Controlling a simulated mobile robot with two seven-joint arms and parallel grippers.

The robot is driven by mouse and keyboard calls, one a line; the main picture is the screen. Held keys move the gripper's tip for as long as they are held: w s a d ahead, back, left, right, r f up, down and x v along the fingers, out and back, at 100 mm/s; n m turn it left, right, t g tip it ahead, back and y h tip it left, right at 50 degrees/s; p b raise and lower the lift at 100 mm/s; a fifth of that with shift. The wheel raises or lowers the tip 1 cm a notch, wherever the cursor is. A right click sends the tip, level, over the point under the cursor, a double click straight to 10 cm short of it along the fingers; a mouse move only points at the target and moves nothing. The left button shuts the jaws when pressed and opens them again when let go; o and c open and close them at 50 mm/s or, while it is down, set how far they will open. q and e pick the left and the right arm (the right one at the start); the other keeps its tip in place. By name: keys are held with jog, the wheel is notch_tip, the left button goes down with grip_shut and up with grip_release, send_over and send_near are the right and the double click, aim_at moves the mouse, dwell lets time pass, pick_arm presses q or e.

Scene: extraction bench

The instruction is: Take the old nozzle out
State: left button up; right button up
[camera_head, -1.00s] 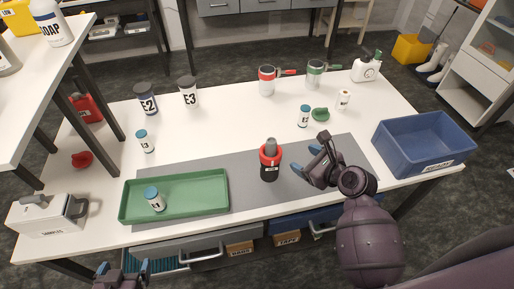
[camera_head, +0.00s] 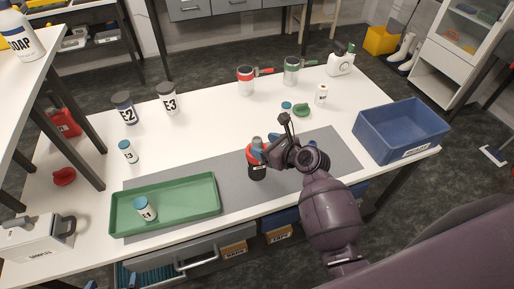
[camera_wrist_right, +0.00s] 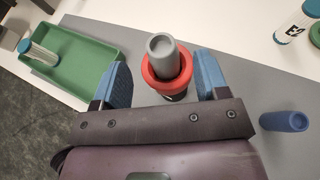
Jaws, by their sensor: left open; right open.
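The old nozzle appears to be the grey round-topped cylinder (camera_head: 257,141) upright in a red collar (camera_wrist_right: 151,84) on a dark body, standing on the grey mat (camera_head: 330,150). It also shows in the right wrist view (camera_wrist_right: 163,48). My right gripper (camera_head: 267,151) is open at the nozzle. In the right wrist view its two blue fingers (camera_wrist_right: 163,78) lie either side of the red collar, with gaps visible and no clear contact. A blue cylinder (camera_wrist_right: 285,121) is on the mat beside the right finger. My left gripper (camera_head: 112,284) is open and empty at the bottom edge, mostly cut off.
A green tray (camera_head: 208,207) holding a small blue-capped bottle (camera_head: 146,209) lies left of the nozzle. A blue bin (camera_head: 400,125) stands at the right. Drawers below the front edge stick out.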

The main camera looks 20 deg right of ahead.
aim_at(261, 145)
jog(key=shift+f+x, duration=0.25)
jog(key=shift+x, duration=1.95)
jog(key=shift+d, duration=0.15)
jog(key=c, duration=1)
jog(key=shift+r, duration=0.1)
